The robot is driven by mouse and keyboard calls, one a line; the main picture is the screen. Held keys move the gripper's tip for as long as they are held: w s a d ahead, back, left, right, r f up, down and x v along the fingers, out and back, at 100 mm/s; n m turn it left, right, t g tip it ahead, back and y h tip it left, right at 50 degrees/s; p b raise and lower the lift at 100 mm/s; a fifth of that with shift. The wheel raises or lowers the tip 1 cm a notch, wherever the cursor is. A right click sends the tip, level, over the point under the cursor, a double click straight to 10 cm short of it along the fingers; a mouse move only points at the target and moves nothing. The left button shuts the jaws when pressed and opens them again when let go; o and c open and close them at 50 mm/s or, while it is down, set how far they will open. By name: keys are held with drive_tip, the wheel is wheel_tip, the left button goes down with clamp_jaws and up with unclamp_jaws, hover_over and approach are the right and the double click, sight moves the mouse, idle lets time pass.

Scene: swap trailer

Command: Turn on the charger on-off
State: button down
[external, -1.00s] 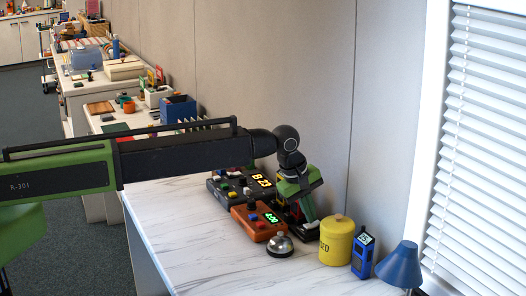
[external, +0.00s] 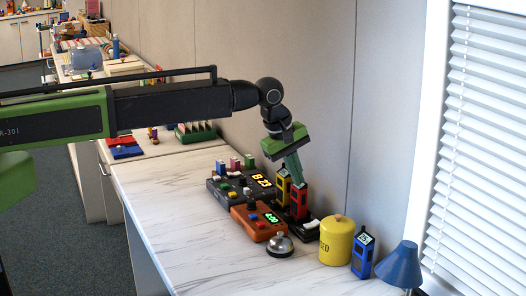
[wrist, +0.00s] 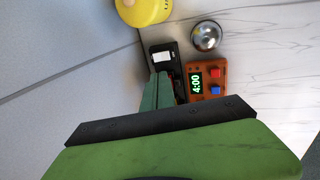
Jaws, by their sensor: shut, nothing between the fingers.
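The charger (external: 300,234) is a low black base on the white marble-look table. A red handset (external: 299,202) and a yellow handset (external: 283,187) stand at it. A white switch (external: 311,225) lies on its near right end. In the wrist view the black charger end (wrist: 153,48) and the white switch (wrist: 163,57) show clear of my fingers. I cannot tell which way the switch is tipped. My gripper (external: 298,182) points down above the handsets, its green fingers together and empty. It also shows in the wrist view (wrist: 161,78), where it hides part of the charger.
An orange timer (external: 258,224) reading 4:00 and a dark box (external: 240,186) reading B 23 lie left of the charger. A silver bell (external: 280,246), yellow canister (external: 337,240), blue handset (external: 362,255) and blue lamp (external: 399,265) stand nearby. The table's front left is clear.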

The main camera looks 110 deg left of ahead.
drive_tip(key=shift+w+a+r, duration=0.15)
drive_tip(key=shift+w+a, duration=0.3)
drive_tip(key=shift+a, duration=0.05)
drive_tip(key=b, duration=1.2)
approach(317, 221)
drive_tip(key=x, duration=0.6)
drive_tip(key=shift+w+a+f+b, duration=0.1)
drive_tip(key=shift+w+f+b, duration=0.05)
drive_tip(key=shift+f+b, duration=0.3)
